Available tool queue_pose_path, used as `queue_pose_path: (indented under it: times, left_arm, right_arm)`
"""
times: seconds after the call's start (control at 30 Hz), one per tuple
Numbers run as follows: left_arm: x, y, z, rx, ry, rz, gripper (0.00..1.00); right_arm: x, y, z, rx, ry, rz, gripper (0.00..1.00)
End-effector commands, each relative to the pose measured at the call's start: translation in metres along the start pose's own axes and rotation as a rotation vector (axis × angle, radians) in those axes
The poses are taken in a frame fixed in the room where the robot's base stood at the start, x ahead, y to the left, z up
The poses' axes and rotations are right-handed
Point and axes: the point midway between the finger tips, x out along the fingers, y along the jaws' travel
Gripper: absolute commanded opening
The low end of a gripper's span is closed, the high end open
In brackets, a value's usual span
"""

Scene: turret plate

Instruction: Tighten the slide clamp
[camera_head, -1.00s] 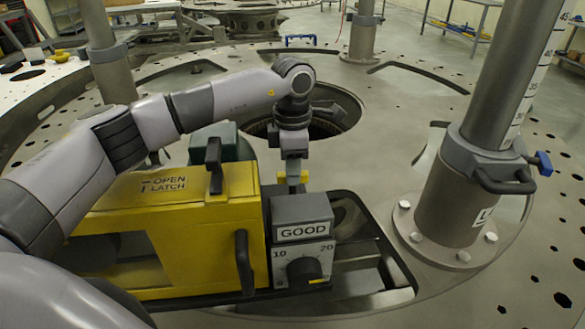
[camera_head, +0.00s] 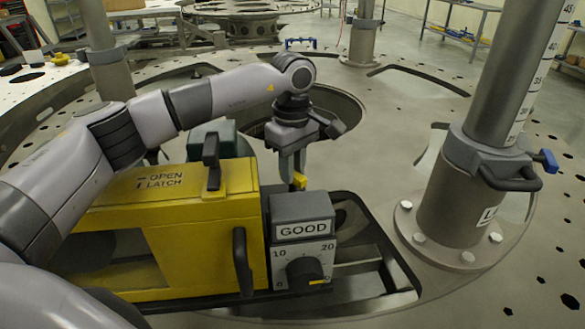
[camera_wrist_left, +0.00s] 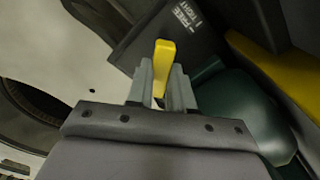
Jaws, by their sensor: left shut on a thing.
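The slide clamp's yellow lever (camera_head: 299,181) shows just behind the grey box marked GOOD. In the left wrist view the yellow lever (camera_wrist_left: 165,68) stands between my fingers, beside a dark plate (camera_wrist_left: 185,32) marked FREE and TIGHT. My left gripper (camera_head: 291,172) reaches down from above and is shut on the lever; it also shows in the left wrist view (camera_wrist_left: 162,88). The clamp's body is mostly hidden behind the grey box and my gripper. My right gripper is not in view.
The yellow housing (camera_head: 175,190), marked OPEN LATCH, has black handles and lies close to my left arm. The GOOD box (camera_head: 303,217) has a dial on its front. A thick grey column (camera_head: 455,200) with a blue knob (camera_head: 546,161) stands at the right.

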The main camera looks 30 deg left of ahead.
Motion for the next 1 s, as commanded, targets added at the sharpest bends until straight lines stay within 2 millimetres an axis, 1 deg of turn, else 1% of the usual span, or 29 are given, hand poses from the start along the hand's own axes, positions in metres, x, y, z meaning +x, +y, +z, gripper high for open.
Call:
queue_pose_path:
  times: [0.3,0.5,0.73,1.0]
  left_arm:
    - [-0.0021,0.0008,-0.0003,0.29,-0.001,0.006,0.0]
    - [-0.0023,0.0008,-0.0002,0.441,-0.001,0.006,0.0]
    - [-0.0024,0.0008,-0.0002,0.56,0.0,0.006,0.0]
    - [-0.0025,0.0008,-0.0003,0.621,0.0,0.006,0.0]
  right_arm:
    - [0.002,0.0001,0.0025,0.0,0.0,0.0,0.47]
    - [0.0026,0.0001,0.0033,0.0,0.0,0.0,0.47]
    - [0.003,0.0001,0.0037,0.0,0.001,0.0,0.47]
    - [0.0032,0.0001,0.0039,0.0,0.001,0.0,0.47]
